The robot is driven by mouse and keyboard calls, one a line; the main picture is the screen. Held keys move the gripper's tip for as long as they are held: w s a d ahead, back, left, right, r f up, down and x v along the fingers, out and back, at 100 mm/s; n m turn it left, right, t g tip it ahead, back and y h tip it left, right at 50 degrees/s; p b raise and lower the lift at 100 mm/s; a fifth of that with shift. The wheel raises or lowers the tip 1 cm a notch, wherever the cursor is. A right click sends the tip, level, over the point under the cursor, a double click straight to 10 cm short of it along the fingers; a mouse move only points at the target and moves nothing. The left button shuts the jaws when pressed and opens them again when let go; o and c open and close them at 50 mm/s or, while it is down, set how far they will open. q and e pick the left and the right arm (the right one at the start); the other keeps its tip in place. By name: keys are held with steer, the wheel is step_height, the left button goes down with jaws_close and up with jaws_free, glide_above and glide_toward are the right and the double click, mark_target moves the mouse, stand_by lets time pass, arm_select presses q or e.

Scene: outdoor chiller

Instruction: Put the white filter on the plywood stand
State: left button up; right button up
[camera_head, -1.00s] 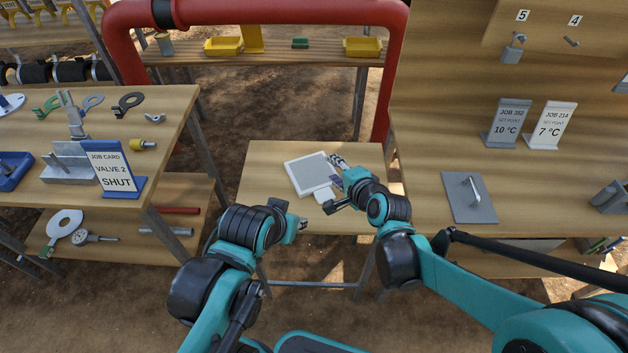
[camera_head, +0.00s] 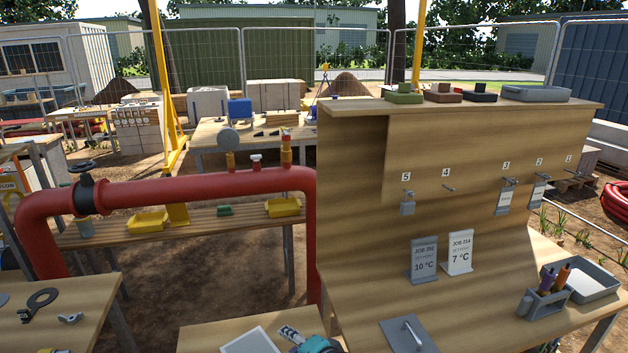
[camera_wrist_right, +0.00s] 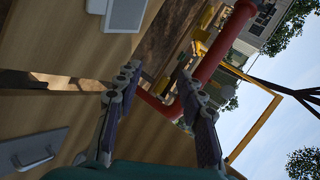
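The flat white-framed filter (camera_head: 256,342) lies at the bottom edge of the head view, on the small wooden table (camera_head: 205,337); its near part is cut off. A white piece, probably part of the filter (camera_wrist_right: 125,14), shows at the top left of the right wrist view. My right gripper (camera_head: 291,335) is just right of the filter in the head view. In the right wrist view its fingers (camera_wrist_right: 160,95) are apart with nothing between them. My left gripper is out of view. I cannot tell which wooden piece is the plywood stand.
A wooden bench with a tall back panel (camera_head: 360,200) stands at right, with job cards (camera_head: 424,260) and a grey plate with a handle (camera_head: 400,338). A red pipe (camera_head: 200,190) crosses behind the table. A shelf behind it holds yellow bins (camera_head: 148,222).

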steer(key=s+d+n+h, duration=0.2)
steer(key=s+d, duration=0.3)
steer(key=d, duration=0.3)
steer(key=s+d+f+n+g+h, duration=0.1)
steer(key=s+d+n+h, duration=0.1)
steer(key=s+d, duration=0.3)
steer(key=s+d+f+n+g+h+b, duration=0.1)
steer(key=s+d+n+h, duration=0.2)
steer(key=d, duration=0.8)
steer(key=shift+s+d+n, duration=0.4)
steer(key=shift+s+n, duration=0.3)
steer(key=shift+s, duration=0.35)
